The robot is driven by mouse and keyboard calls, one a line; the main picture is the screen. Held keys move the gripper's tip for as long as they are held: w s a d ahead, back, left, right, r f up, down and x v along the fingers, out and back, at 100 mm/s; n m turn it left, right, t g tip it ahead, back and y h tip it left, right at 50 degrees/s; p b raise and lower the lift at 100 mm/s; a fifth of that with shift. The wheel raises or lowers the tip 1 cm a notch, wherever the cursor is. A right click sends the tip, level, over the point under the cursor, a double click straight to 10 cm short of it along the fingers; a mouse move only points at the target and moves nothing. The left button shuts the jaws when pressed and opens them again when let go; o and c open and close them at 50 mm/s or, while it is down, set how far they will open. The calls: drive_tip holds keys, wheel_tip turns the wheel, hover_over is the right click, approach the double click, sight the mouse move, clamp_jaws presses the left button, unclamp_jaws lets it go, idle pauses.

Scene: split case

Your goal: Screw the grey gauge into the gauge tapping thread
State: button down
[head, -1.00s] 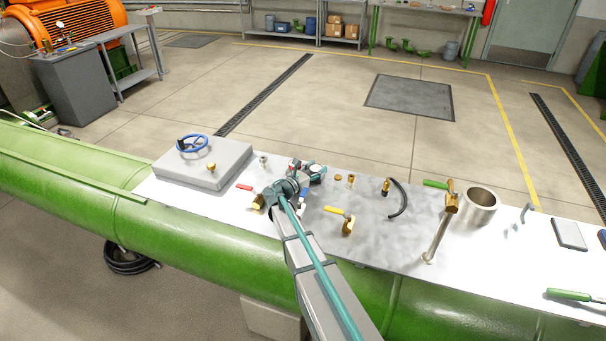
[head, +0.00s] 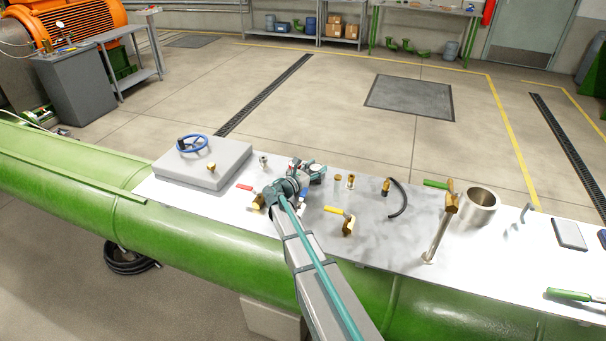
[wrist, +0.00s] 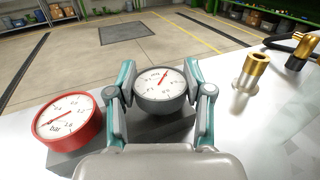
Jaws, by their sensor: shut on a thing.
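My gripper (wrist: 160,88) is shut on the grey gauge (wrist: 158,86), with one finger on each side of its round case. The gauge's white dial faces the wrist camera. In the head view the gauge (head: 317,171) shows just beyond my gripper (head: 304,180). Its lower end is hidden, so I cannot tell whether it touches what is below. A small brass fitting (head: 211,168) stands on the grey block (head: 225,168) at the left. Another brass fitting (wrist: 251,72) stands upright right of my gripper. I cannot tell which, if either, is the gauge tapping thread.
A red gauge (wrist: 68,121) sits close left of my gripper. A blue handwheel (head: 192,143) is on the grey block. A yellow-handled valve (head: 347,222), a black hose (head: 400,197) and a metal cup (head: 480,205) lie to the right. Bare bench lies between them.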

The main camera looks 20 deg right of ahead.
sight(316, 167)
drive_tip(key=shift+r, duration=0.25)
drive_tip(key=shift+r+p, duration=0.95)
drive_tip(key=shift+r, duration=1)
